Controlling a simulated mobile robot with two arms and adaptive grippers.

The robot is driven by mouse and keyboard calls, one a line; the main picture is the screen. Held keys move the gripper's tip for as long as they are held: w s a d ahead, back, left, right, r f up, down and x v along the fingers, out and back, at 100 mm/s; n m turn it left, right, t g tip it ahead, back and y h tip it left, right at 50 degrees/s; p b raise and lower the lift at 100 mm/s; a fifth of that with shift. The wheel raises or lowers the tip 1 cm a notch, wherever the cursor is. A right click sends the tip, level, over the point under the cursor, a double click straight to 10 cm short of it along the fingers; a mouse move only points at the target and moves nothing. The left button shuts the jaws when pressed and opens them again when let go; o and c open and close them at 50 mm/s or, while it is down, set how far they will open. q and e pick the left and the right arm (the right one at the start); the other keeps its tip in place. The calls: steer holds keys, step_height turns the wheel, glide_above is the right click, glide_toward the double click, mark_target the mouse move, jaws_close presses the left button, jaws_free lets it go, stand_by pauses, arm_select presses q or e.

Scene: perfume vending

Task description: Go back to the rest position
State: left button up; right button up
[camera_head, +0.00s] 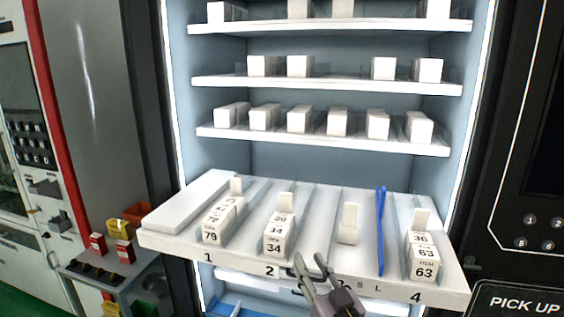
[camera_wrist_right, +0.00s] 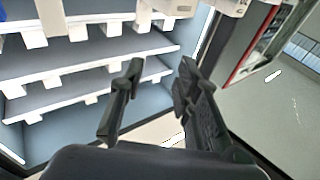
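My right gripper (camera_head: 308,268) is at the bottom middle of the head view, in front of the pulled-out shelf (camera_head: 375,289) near the marks 2 and S L. In the right wrist view the two fingers (camera_wrist_right: 158,75) are spread apart with nothing between them. The fingers are open and empty. My left gripper is not in view. The shelf holds rows of white numbered boxes: 79 (camera_head: 211,234), 34 (camera_head: 275,246) and 63 (camera_head: 423,266). A blue divider (camera_head: 381,230) stands between the third lane and the fourth.
Upper shelves (camera_head: 325,140) hold several white boxes inside the lit cabinet. A black panel (camera_head: 525,200) with number buttons is at the right. A small stand (camera_head: 110,265) with red and yellow items is at the lower left. A red-edged machine is at the far left.

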steer(key=s+d+f+m+g+h, duration=0.25)
steer(key=s+d+f+g, duration=0.3)
steer(key=s+f, duration=0.45)
steer(key=s+d+f+m+g+h, duration=0.1)
steer(key=s+d+f+g+h, duration=0.3)
steer(key=s+d+f, duration=0.5)
steer(key=s+f+n+g, duration=0.2)
steer(key=s+f+g, duration=0.5)
steer(key=s, duration=0.7)
step_height(320, 180, down, 31)
steer(key=s+b, duration=0.3)
steer(key=s+d+f+g+b, duration=0.1)
steer(key=s+d+f, duration=0.1)
steer(key=s+f, duration=1.3)
steer(key=shift+s+d+f, duration=0.15)
steer(key=shift+d+f, duration=0.25)
steer(key=shift+f, duration=0.05)
